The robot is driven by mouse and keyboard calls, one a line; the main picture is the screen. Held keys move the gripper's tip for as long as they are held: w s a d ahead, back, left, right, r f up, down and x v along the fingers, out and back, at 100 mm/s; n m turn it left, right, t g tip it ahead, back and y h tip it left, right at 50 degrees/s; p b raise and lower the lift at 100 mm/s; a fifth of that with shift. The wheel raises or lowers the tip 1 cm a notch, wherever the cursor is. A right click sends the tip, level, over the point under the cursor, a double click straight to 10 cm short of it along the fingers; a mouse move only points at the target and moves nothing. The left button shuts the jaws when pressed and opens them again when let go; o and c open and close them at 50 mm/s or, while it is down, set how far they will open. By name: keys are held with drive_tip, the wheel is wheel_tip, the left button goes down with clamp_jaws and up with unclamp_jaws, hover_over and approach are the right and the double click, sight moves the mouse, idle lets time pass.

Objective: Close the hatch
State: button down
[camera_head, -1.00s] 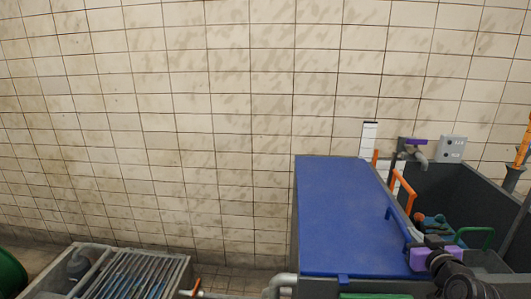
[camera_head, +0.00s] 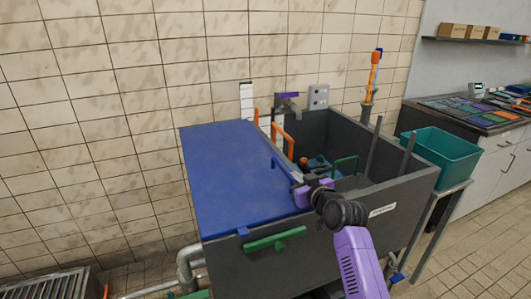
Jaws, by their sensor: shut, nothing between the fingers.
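The hatch is a flat blue lid (camera_head: 235,175) over the left part of a dark grey tank (camera_head: 385,200). The tank's right part is uncovered. A blue bar handle (camera_head: 284,170) runs along the lid's right edge. My gripper (camera_head: 303,191) is shut and empty at the near end of that handle, close to the lid's front right corner. My wrist partly hides this corner, and I cannot tell whether the fingers touch the handle.
Inside the tank are a pump-like part (camera_head: 318,166) and a green handle (camera_head: 346,164). An orange bar (camera_head: 284,138) rises at the back. A green handle (camera_head: 274,240) is on the tank's front. A teal crate (camera_head: 437,160) stands right; floor is clear at the lower right.

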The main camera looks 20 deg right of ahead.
wheel_tip(320, 180, up, 4)
drive_tip(key=p, duration=0.3)
drive_tip(key=v, duration=0.9)
drive_tip(key=shift+s+d+r+b, duration=0.1)
drive_tip(key=shift+s+d+b, duration=0.1)
drive_tip(key=shift+s+b, duration=0.1)
drive_tip(key=shift+s+r, duration=0.1)
drive_tip(key=shift+s, duration=0.05)
drive_tip(key=shift+d+r, duration=0.1)
drive_tip(key=shift+r, duration=0.2)
drive_tip(key=s+r+m+t+h, duration=0.2)
drive_tip(key=s+r+t, duration=0.1)
drive_tip(key=s+r, duration=0.1)
drive_tip(key=s+a+f+g+y, duration=0.1)
drive_tip(key=s+a+f, duration=0.3)
drive_tip(key=s, duration=1.1)
drive_tip(key=s+a+f+g, duration=0.1)
drive_tip(key=s+a+f, duration=0.4)
drive_tip(key=s, duration=0.9)
drive_tip(key=s+a+f+n+g+y, duration=0.1)
drive_tip(key=s+a+f, duration=0.3)
drive_tip(key=s, duration=1.1)
drive_tip(key=shift+s+a+f+g+y, duration=0.15)
drive_tip(key=shift+s+a+g+y, duration=0.15)
drive_tip(key=shift+a, duration=0.35)
